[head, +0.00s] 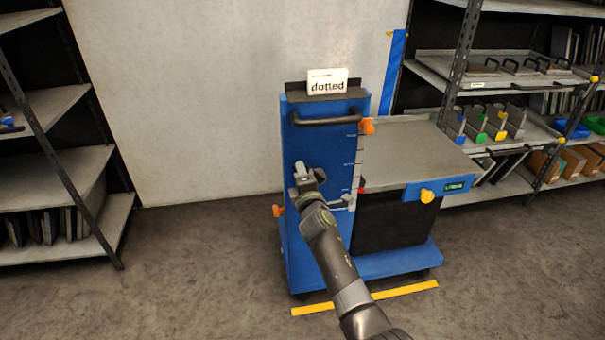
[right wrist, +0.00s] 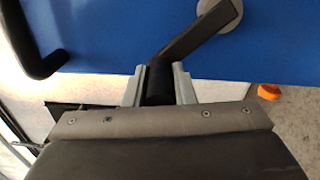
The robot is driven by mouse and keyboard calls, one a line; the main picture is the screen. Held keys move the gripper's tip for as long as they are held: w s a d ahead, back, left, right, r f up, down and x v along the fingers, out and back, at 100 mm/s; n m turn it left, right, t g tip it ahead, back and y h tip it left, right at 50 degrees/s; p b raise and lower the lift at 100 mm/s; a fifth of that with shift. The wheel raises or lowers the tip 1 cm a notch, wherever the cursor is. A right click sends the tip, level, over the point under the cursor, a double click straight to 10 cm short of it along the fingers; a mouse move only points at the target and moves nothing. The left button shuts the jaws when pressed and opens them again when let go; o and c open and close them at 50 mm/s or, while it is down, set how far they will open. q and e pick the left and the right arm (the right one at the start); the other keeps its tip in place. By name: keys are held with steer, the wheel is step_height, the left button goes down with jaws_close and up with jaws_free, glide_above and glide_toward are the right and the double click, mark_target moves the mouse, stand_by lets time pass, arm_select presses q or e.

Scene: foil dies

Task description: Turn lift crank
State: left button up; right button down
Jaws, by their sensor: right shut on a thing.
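The blue lift cart (head: 293,240) stands in front of the wall, with an upright column and a grey platform (head: 420,150) to its right. My right gripper (head: 305,178) is in front of the column, below its black handle bar (head: 325,121). In the right wrist view, the crank's dark arm (right wrist: 190,40) runs from a round grey hub (right wrist: 229,12) on the blue panel down to the fingers. My right gripper (right wrist: 158,88) is shut on the crank's dark grip there. In the head view my gripper and arm hide most of the crank. My left gripper is not in view.
A card reading "dotted" (head: 327,82) sits atop the column. Orange knobs (head: 367,127) stick out from the cart. A yellow floor strip (head: 405,291) lies in front. Shelves stand left (head: 60,105) and right (head: 520,145). Floor left of the cart is clear.

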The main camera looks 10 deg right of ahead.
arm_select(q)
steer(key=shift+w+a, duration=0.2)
arm_select(e)
steer(key=shift+a+f, duration=0.2)
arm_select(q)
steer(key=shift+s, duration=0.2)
arm_select(e)
steer(key=c, duration=1.2)
jaws_free()
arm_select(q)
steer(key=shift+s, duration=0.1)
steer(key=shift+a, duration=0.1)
arm_select(e)
steer(key=shift+d+f, duration=0.1)
